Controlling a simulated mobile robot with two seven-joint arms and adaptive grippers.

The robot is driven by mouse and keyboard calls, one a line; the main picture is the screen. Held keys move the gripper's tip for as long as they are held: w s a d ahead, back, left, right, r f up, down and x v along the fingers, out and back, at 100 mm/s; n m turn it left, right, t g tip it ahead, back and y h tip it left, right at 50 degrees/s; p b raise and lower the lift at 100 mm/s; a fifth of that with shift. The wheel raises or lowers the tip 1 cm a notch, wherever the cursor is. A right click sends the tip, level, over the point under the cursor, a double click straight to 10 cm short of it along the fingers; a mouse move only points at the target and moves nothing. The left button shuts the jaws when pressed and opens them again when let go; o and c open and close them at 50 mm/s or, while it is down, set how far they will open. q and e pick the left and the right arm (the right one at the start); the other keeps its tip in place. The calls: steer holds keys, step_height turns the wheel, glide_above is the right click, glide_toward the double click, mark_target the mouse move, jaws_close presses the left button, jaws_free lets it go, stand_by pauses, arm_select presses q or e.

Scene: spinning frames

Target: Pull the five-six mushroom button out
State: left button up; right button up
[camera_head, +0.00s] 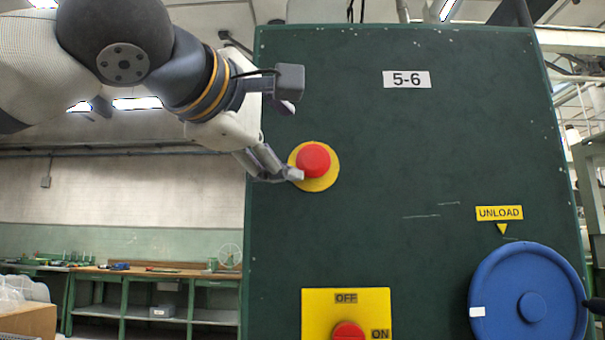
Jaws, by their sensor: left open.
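The red mushroom button (312,160) sits on a round yellow plate (320,184) on the dark green panel, below the "5-6" label (407,79). My left gripper (285,172) reaches in from the left and is open. Its fingertips are at the lower left edge of the button, over the yellow plate. I cannot tell whether they touch the button. My right gripper is not in view.
Below on the panel is a yellow OFF/ON plate (375,309) with a red knob (348,331). A blue handwheel (505,275) is at lower right, under a yellow "UNLOAD" sign (499,213). The panel's middle is clear. A workbench (150,273) stands behind at left.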

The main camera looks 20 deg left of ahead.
mark_target(311, 161)
arm_select(q)
steer(key=w, duration=0.6)
steer(key=w+d+b, duration=0.1)
steer(key=w, duration=0.3)
steer(key=shift+d+f, duration=0.1)
steer(key=shift+f, duration=0.2)
steer(key=shift+w+r, duration=0.15)
steer(key=shift+w, duration=0.3)
steer(key=shift+s, duration=0.1)
steer(key=shift+r, duration=0.1)
